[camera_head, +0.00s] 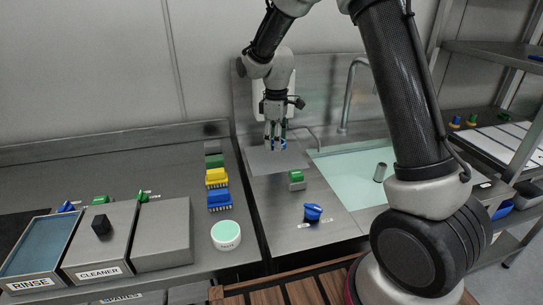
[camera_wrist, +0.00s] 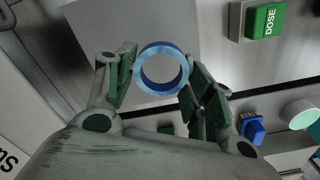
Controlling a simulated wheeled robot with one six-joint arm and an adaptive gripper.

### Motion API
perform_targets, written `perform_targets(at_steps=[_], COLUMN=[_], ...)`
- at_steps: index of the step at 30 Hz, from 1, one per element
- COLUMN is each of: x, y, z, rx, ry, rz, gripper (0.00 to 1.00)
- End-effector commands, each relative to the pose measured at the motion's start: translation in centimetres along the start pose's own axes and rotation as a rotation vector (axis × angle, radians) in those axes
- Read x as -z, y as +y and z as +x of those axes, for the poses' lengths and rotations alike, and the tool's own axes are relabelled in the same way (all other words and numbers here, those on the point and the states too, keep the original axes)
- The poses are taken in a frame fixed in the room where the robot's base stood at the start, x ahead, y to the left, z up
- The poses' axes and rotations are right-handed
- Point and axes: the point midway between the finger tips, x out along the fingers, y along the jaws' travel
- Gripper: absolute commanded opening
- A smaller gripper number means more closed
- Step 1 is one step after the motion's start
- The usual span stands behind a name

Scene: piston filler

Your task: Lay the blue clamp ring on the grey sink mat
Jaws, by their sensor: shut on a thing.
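The blue clamp ring (camera_wrist: 139,72) is between the fingers of my gripper (camera_wrist: 158,80) in the wrist view, its open hole facing the camera. My gripper is shut on it, one green-padded finger on each side. In the head view my gripper (camera_head: 275,143) points down, and a bit of blue ring shows at its fingertips. The grey sink mat (camera_head: 266,163) lies flat on the steel counter below the gripper. In the wrist view the mat (camera_wrist: 110,28) shows behind the ring, which appears held above it. The exact gap is hard to tell.
A green DOSE block (camera_head: 297,178) stands right in front of the mat, and a blue knob (camera_head: 312,212) nearer. The sink (camera_head: 345,165) with a tall faucet (camera_head: 347,100) is to the right. Coloured brushes (camera_head: 218,178) and a white round tub (camera_head: 226,235) stand left.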

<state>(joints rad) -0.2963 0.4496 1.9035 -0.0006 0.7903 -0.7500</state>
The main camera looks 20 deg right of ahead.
Motion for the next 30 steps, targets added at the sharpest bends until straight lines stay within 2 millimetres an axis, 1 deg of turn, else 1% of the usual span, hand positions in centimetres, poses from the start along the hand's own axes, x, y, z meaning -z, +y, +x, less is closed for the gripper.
perform_targets(at_steps=[1, 8, 13, 15, 24, 25, 28, 30], x=[0.0, 0.0, 0.0, 0.0, 0.0, 0.0, 0.0, 0.0], y=[-0.1, 0.0, -0.1, 0.0, 0.0, 0.0, 0.0, 0.0], z=[0.9, 3.0, 5.6, 5.9, 6.1, 6.1, 6.1, 6.1], rx=[0.001, 0.000, 0.001, -0.001, -0.001, -0.001, -0.001, -0.001], ry=[-0.001, 0.000, -0.001, 0.001, 0.001, 0.001, 0.002, 0.002], rz=[0.000, -0.001, -0.001, -0.001, -0.001, -0.001, -0.001, -0.001], gripper=[0.28, 0.28, 0.28, 0.28, 0.28, 0.55, 0.73, 0.75])
